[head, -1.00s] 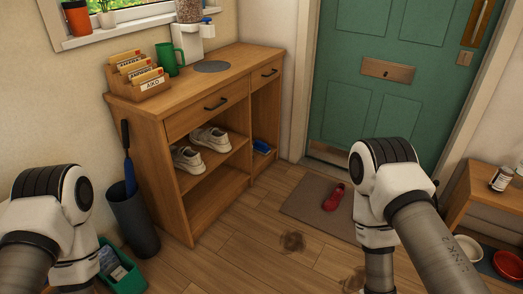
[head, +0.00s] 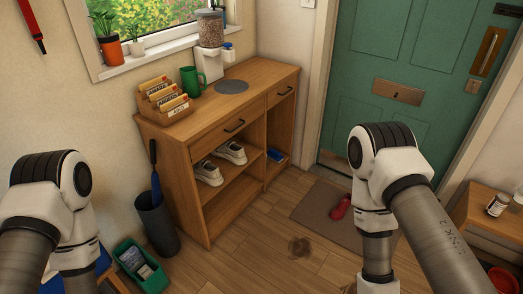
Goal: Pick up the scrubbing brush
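A small blue object with a pale edge (head: 276,155) lies on a shelf in the right-hand bay of the wooden cabinet (head: 205,225). It may be the scrubbing brush, but it is too small to be sure. Both of my arms show in the head view, one at the lower left and one at the right, in front of the cabinet and door. Their lower ends run out of the picture, so neither gripper is visible.
White shoes (head: 232,152) sit on the cabinet's middle shelf. A dark umbrella stand (head: 157,222) and a green bin (head: 143,267) stand left of it. A red object (head: 341,207) lies on the doormat (head: 316,213). The wooden floor ahead is mostly clear, with dark stains.

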